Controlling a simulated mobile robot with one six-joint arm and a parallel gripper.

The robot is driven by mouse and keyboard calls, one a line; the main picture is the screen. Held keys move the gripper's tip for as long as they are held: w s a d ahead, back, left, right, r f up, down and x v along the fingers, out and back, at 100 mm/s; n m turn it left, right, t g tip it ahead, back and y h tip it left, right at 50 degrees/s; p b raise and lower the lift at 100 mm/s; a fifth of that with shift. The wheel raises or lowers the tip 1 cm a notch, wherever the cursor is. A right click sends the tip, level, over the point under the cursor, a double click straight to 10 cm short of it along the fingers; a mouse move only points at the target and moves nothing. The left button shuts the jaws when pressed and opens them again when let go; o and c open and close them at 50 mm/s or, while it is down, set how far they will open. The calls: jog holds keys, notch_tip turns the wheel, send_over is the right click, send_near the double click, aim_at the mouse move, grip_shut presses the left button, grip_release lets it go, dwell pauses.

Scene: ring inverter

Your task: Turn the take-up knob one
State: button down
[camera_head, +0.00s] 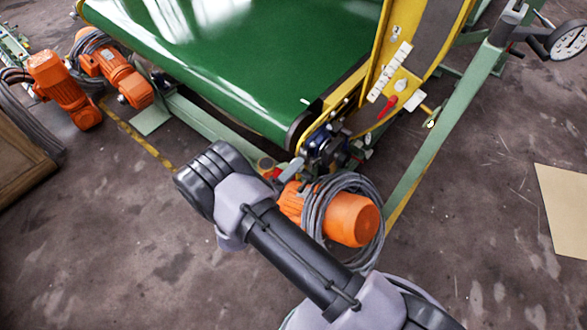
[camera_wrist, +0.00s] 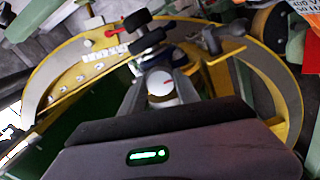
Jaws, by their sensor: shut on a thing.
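In the wrist view a round pale grey-white knob (camera_wrist: 160,83) with a small red mark on its face sits between the two fingers of my gripper (camera_wrist: 161,92). The fingers are shut on it, one on each side. I cannot tell from the picture whether it is take-up knob one. In the head view the green belt conveyor (camera_head: 230,55) has a yellow side frame, and my arm reaches toward its near corner. The gripped knob and my fingers are not clear in that view.
Two black knobs (camera_wrist: 147,37) stand just above the gripped knob in the wrist view. An orange motor (camera_head: 352,218) with coiled grey cable lies beside my arm. A red lever (camera_head: 387,107) sits on the yellow panel. Floor at lower left is clear.

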jog(key=m+b, duration=0.1)
jog(key=m, duration=2.5)
dwell(0.4)
jog(key=c, duration=0.9)
grip_release()
